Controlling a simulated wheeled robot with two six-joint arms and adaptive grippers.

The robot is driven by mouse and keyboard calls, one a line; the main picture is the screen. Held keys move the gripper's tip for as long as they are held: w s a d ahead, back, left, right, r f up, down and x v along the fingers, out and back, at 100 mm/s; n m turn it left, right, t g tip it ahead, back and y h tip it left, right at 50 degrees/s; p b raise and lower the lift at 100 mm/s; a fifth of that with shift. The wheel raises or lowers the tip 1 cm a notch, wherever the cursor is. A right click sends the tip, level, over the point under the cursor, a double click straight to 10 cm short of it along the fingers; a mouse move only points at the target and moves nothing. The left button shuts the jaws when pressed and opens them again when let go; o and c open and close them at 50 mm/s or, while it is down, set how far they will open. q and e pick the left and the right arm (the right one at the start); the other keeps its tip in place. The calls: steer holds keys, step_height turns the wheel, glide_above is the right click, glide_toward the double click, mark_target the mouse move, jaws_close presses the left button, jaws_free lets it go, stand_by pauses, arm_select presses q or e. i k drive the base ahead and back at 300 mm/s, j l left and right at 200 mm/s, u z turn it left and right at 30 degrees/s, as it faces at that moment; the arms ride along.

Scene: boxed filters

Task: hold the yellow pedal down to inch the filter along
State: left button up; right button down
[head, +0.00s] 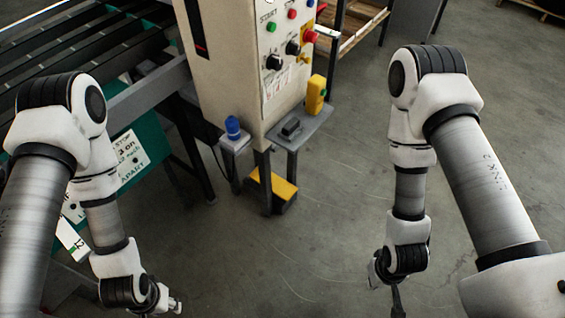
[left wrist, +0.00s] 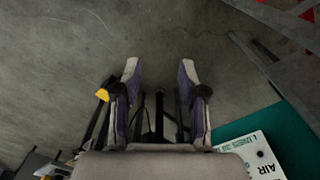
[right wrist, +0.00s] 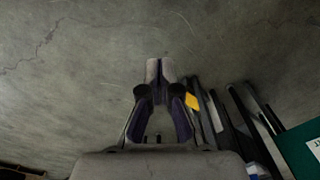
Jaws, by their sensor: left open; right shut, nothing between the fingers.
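The yellow pedal (head: 279,187) sits on the floor under the control cabinet, with a dark base and partly hidden by the cabinet's leg. My left gripper (head: 174,304) is at the bottom left of the head view, apart from the pedal; in the left wrist view its fingers (left wrist: 160,70) stand open with only floor between them. My right gripper (head: 397,300) is low at the right, also apart from the pedal; in the right wrist view its fingertips (right wrist: 160,70) meet, empty. A small yellow patch shows beside the fingers in both wrist views. I see no filter.
The control cabinet (head: 232,75) carries buttons and knobs. Its side shelf (head: 300,127) holds a yellow device (head: 315,94); a blue knob (head: 233,127) stands beside it. A roller conveyor (head: 95,60) is at the left. The floor (head: 330,220) between my arms is clear.

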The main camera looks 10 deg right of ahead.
mark_target(282, 188)
steer(key=i+l+u, duration=0.15)
steer(key=i+l, duration=0.15)
steer(key=i+l+u, duration=0.15)
steer(key=l, duration=0.4)
steer(key=i+j, duration=0.45)
